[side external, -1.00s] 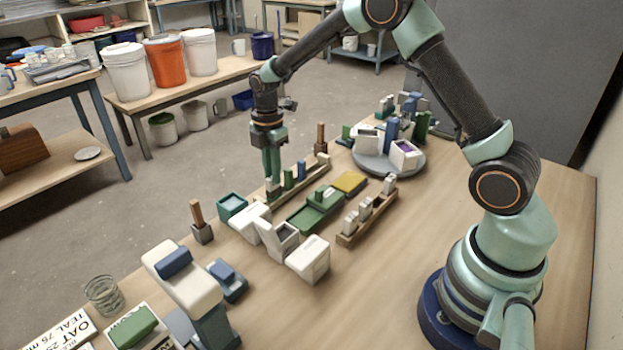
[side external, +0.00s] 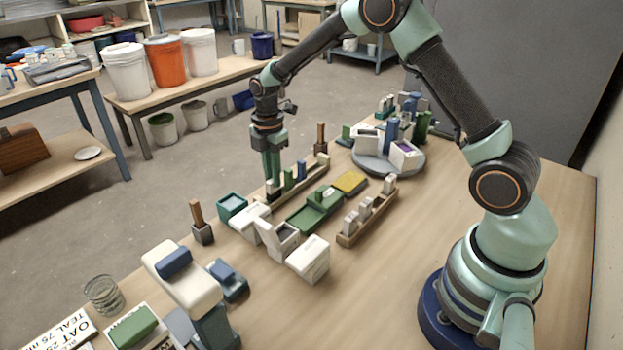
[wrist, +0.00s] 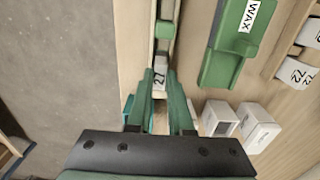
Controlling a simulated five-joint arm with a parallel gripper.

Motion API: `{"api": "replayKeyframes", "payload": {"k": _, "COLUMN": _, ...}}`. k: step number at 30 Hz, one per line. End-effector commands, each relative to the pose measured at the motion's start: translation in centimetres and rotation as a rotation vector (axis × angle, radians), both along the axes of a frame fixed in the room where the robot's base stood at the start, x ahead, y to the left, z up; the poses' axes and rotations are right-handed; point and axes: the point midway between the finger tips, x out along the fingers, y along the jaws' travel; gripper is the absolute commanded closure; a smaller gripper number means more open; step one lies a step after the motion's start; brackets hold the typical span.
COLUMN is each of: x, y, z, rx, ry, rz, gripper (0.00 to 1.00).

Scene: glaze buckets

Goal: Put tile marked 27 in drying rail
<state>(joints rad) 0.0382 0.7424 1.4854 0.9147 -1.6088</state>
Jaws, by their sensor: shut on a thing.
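My gripper (side external: 272,178) points down at the near end of the back-left wooden rail (side external: 321,166). Green and dark blocks (side external: 289,177) stand farther along this rail; a green one (wrist: 165,29) shows just beyond the tile.
A second wooden rail (side external: 346,240) with pale tiles stands to the right. A green tray marked WAX (wrist: 229,45) lies between the rails. White boxes (side external: 308,260) stand nearer the camera. A round turntable (side external: 376,168) of items is farther back. The table's right side is clear.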

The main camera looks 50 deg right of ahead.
Motion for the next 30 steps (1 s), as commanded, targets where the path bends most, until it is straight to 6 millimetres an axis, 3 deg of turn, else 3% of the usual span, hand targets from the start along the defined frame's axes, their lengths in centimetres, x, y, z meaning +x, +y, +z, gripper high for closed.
{"api": "replayKeyframes", "payload": {"k": 10, "x": 0.0, "y": 0.0, "z": -0.5, "rx": 0.000, "ry": 0.000, "rz": 0.000, "gripper": 1.00}}
{"api": "replayKeyframes", "payload": {"k": 11, "x": 0.0, "y": 0.0, "z": -0.5, "rx": 0.000, "ry": 0.000, "rz": 0.000, "gripper": 0.70}}
{"api": "replayKeyframes", "payload": {"k": 12, "x": 0.0, "y": 0.0, "z": -0.5, "rx": 0.000, "ry": 0.000, "rz": 0.000, "gripper": 0.54}}
{"api": "replayKeyframes", "payload": {"k": 13, "x": 0.0, "y": 0.0, "z": -0.5, "rx": 0.000, "ry": 0.000, "rz": 0.000, "gripper": 0.46}}
{"api": "replayKeyframes", "payload": {"k": 23, "x": 0.0, "y": 0.0, "z": -0.3, "rx": 0.000, "ry": 0.000, "rz": 0.000, "gripper": 0.46}}
{"api": "replayKeyframes", "payload": {"k": 30, "x": 0.1, "y": 0.0, "z": 1.7, "rx": 0.000, "ry": -0.002, "rz": 0.000, "gripper": 0.46}}
